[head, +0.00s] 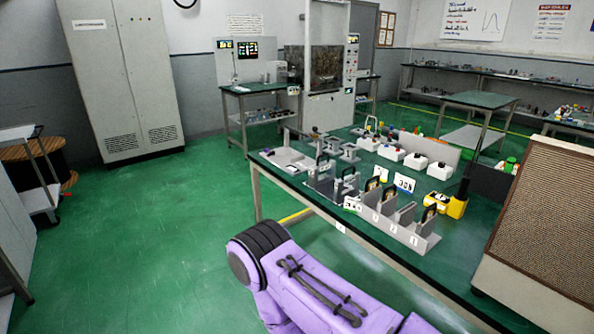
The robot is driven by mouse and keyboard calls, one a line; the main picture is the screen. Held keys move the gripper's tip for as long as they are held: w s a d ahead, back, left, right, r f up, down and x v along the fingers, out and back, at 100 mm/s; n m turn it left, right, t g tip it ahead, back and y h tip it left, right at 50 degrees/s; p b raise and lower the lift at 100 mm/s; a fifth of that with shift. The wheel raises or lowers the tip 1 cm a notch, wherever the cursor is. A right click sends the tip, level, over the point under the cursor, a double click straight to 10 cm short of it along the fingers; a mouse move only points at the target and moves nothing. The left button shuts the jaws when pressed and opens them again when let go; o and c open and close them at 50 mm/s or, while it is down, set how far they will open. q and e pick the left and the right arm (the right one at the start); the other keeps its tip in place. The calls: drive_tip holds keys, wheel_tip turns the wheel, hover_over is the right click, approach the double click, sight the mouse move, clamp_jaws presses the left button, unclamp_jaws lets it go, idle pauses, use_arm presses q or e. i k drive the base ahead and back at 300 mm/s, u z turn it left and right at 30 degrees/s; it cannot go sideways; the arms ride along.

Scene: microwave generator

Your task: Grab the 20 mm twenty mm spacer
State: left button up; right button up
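A green-topped workbench (270,163) holds a grey slotted rack (414,236) with upright dividers and several dark-framed pieces standing in it. A second grey stand (321,178) with similar dark-framed pieces is behind it to the left. Small white number cards, one of them (404,183), stand by the racks. The markings are too small to read surely, so I cannot tell which piece is the 20 mm spacer. A purple and black arm link of mine crosses the bottom middle, in front of the bench. Neither of my grippers shows.
White boxes with coloured tops (439,171) and a yellow tool (458,206) stand on the bench. A brown mesh-faced panel (540,220) blocks the right side. A grey cabinet (122,80) stands at the back left. The green floor (150,240) left of the bench is clear.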

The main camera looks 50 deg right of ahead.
sight(339, 195)
drive_tip(key=i, duration=1.9)
drive_tip(key=z, duration=3.75)
